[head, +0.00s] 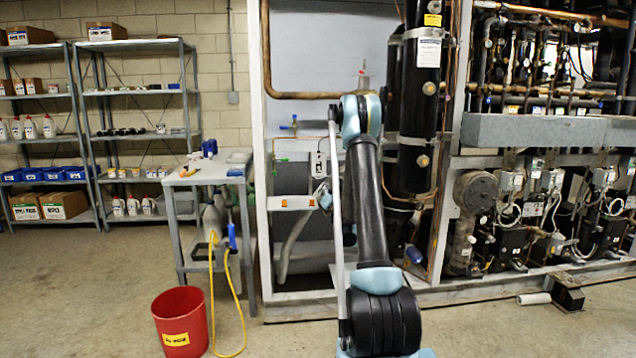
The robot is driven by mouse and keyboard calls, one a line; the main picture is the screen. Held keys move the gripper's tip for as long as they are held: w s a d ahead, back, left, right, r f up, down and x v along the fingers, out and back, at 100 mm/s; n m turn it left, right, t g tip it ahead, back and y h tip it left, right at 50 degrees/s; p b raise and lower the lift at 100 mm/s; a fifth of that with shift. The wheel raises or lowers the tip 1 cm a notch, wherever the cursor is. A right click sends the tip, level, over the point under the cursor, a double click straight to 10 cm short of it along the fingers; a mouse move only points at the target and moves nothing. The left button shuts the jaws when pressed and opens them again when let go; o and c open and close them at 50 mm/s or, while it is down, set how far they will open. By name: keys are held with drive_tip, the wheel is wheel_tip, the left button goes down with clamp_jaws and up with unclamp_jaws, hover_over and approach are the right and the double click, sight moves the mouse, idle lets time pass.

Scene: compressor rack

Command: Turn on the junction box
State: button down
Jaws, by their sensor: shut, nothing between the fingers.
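A small pale grey box with a dark mark on its front (318,164) is fixed in the left bay of the rack, just left of my raised arm. It looks like the junction box, but its switch is too small to read. My arm rises in front of the rack and bends at a pale blue elbow. A pale blue and dark part just below the box appears to be my gripper (324,196), partly hidden by the arm. It is shut and empty. I cannot tell whether it touches the box.
A tall black cylinder (418,95) stands right of my arm. Piping and wired units (505,245) fill the right side. A metal table (208,172), red bucket (181,322) and yellow hose (237,300) stand left. Shelves line the back wall.

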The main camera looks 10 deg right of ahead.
sight(314, 174)
drive_tip(key=shift+w+a, duration=0.1)
drive_tip(key=x, duration=1)
drive_tip(key=shift+d, duration=0.45)
drive_tip(key=shift+a, duration=0.4)
drive_tip(key=shift+r, duration=0.1)
